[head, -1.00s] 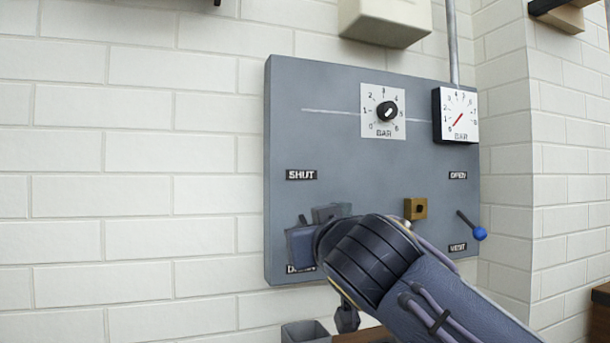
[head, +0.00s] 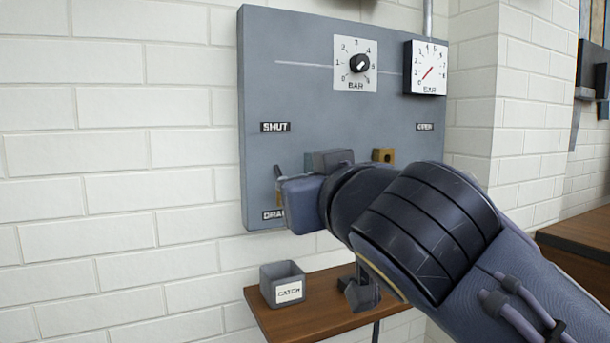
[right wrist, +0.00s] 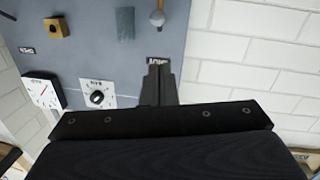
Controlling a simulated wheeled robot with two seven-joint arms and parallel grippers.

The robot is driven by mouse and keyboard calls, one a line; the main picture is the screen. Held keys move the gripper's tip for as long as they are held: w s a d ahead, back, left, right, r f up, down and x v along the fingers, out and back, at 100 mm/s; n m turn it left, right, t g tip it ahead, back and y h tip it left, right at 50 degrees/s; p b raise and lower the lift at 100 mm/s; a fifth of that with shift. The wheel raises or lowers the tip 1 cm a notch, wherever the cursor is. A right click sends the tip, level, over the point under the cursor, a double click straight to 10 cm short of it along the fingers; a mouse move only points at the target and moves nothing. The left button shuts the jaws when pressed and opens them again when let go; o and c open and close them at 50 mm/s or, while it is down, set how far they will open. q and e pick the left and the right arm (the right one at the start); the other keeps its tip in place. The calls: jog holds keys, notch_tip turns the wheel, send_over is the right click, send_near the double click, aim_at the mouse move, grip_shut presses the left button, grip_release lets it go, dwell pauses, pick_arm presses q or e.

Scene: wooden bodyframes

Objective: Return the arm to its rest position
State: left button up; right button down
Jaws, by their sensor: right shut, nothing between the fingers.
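My right arm (head: 425,230) reaches in from the right in the head view, in front of the lower part of a grey wall panel (head: 310,100). In the right wrist view, my right gripper (right wrist: 158,72) is shut and empty. Its fingers overlap the edge of the SHUT label (right wrist: 157,59) in that view; I cannot tell the gap to the panel. In the head view the fingertips are hard to make out. My left gripper is not in view.
The panel carries a dial (head: 360,64), a gauge (head: 427,70), a brass block (head: 384,156) and a grey-knobbed lever (right wrist: 157,18). Below, a wooden shelf (head: 268,318) holds a CATCH box (head: 284,284). A wooden surface (head: 580,238) stands at right. Open white wall lies left.

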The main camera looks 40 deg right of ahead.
jog(key=shift+f, duration=0.1)
dwell(0.5)
notch_tip(320, 180, down, 23)
jog(key=n+g+y, duration=0.1)
jog(key=g+y, duration=0.3)
jog(key=g, duration=0.1)
jog(key=s+a+f+g+y, duration=0.3)
jog(key=s+a+f, duration=0.1)
jog(key=f, duration=0.6)
jog(key=s+a+f+g+y, duration=0.25)
jog(key=s+a+f, duration=0.2)
jog(key=f, duration=0.55)
notch_tip(320, 180, up, 29)
jog(key=p, duration=2.9)
jog(key=shift+s+a, duration=0.2)
jog(key=shift+y, duration=0.25)
jog(key=shift+s+d, duration=0.1)
